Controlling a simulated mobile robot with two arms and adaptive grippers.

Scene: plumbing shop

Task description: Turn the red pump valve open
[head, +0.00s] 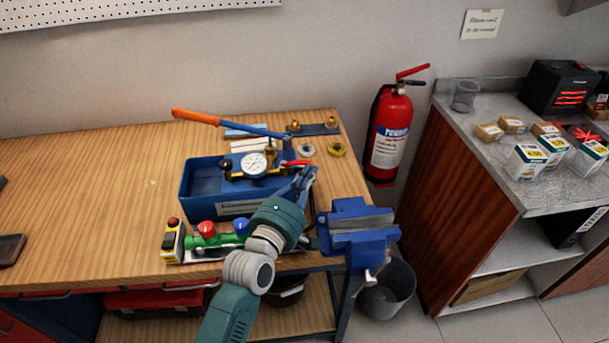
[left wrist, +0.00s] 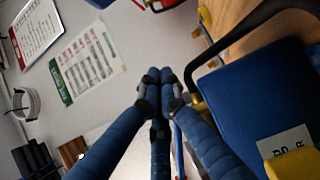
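The red pump valve (head: 297,162) is a small red lever on the right side of the blue test pump (head: 203,190), beside the round gauge (head: 254,164). My left gripper (head: 308,172) reaches over the pump's right end, its fingertips close to the lever's right end. Whether they touch it cannot be told. In the left wrist view the blue fingers (left wrist: 158,78) come together at their tips, with nothing seen between them. A red thing (left wrist: 163,4) shows beyond the tips, cut by the frame edge. My right gripper is not in view.
A blue vise (head: 360,222) stands right of my arm at the bench edge. A green manifold with red and blue knobs (head: 207,229) lies in front of the pump. The orange-gripped pump handle (head: 197,116) rises behind. The bench's left (head: 90,190) is mostly clear.

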